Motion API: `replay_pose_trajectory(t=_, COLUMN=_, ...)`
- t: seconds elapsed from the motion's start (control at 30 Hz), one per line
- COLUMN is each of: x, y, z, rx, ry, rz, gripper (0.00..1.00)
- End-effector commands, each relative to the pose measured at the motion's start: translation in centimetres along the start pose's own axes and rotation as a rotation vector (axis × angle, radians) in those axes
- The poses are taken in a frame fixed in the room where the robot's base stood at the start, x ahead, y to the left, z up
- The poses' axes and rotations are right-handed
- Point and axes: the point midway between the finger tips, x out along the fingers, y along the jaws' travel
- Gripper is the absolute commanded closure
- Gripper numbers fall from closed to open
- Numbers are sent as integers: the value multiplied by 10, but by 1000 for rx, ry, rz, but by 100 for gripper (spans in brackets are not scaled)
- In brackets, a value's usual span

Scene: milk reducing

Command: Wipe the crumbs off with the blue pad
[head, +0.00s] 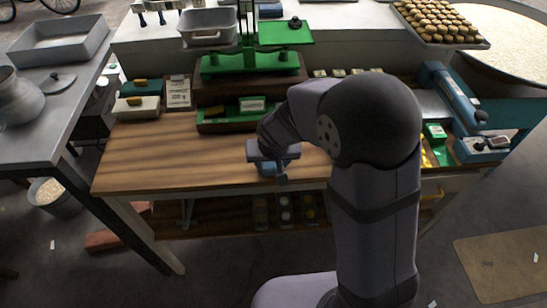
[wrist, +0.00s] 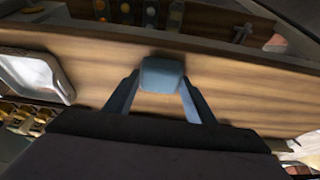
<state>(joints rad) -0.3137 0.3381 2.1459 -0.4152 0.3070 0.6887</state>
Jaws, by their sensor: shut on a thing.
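The blue pad (wrist: 162,74) is held between the two fingers of my gripper (wrist: 160,88) in the wrist view. In the head view my gripper (head: 273,163) is low over the front middle of the wooden table (head: 160,160), with a bit of the blue pad (head: 267,169) showing under it. The pad is at or just above the wood; I cannot tell if it touches. I cannot make out any crumbs on the bare wood. My arm hides part of the table to the right.
A green scale (head: 250,65) and a green tray (head: 225,125) stand behind my gripper. A box with a yellow-and-green pad (head: 137,100) and a price card (head: 178,92) are at the back left. A blue sealing device (head: 452,95) stands at the right. The table's left part is clear.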

Motion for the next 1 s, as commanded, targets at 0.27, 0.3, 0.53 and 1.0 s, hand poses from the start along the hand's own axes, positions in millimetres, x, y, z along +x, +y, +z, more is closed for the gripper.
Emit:
replay_pose_trajectory(t=0.27, x=2, y=-18, z=-9, rx=2, ry=-3, rz=0, gripper=71)
replay_pose_trajectory(t=0.3, x=4, y=-18, z=-12, rx=2, ry=-2, rz=0, gripper=71)
replay_pose_trajectory(t=0.53, x=12, y=-18, z=-32, rx=1, ry=-2, rz=-1, gripper=71)
replay_pose_trajectory(t=1.0, x=29, y=-18, z=-71, rx=1, ry=-3, rz=-2, gripper=71)
